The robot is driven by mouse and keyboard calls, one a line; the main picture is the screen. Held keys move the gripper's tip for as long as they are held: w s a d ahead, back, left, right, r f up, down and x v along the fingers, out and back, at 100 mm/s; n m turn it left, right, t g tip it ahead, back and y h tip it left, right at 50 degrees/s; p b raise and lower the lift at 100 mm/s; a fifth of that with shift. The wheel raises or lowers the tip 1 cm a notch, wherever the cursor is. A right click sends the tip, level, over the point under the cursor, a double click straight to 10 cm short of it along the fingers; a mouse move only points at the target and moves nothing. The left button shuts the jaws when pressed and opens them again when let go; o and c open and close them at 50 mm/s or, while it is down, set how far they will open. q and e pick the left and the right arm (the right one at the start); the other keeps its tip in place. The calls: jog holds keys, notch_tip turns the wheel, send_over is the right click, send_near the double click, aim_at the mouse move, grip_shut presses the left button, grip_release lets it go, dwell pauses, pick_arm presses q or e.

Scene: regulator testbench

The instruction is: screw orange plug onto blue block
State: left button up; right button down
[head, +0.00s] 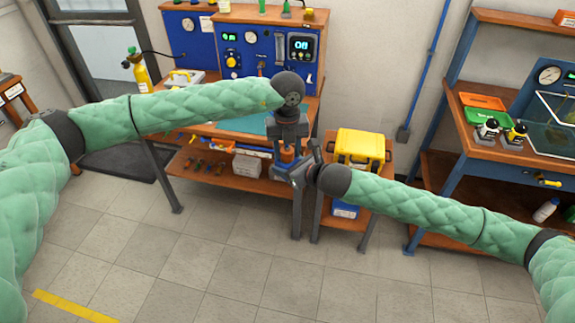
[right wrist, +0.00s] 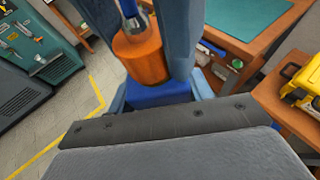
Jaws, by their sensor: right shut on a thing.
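The orange plug (head: 287,155) is upright in the head view, under my left wrist. My left gripper (head: 287,147) points down, with its fingers on either side of the plug and seemingly closed on it. In the right wrist view the orange plug (right wrist: 142,58) sits directly above the blue block (right wrist: 158,94). They look touching or nearly so; how far the plug is seated is hidden. My right gripper (head: 290,172) comes in from the right and is shut on the blue block, which is mostly hidden in the head view.
Behind is a wooden workbench with a blue regulator panel (head: 265,52) and a teal mat (head: 243,124). A yellow case (head: 361,148) stands on a small table to the right of the grippers. A shelf unit (head: 470,145) is farther right. The floor in front is clear.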

pick_arm(q)
jog(key=c, duration=0.6)
jog(key=shift+m, duration=1.6)
jog(key=shift+c, duration=0.2)
jog(key=o, duration=1.1)
jog(key=shift+r, duration=0.1)
jog(key=shift+r, duration=2.2)
jog(key=shift+c, duration=0.6)
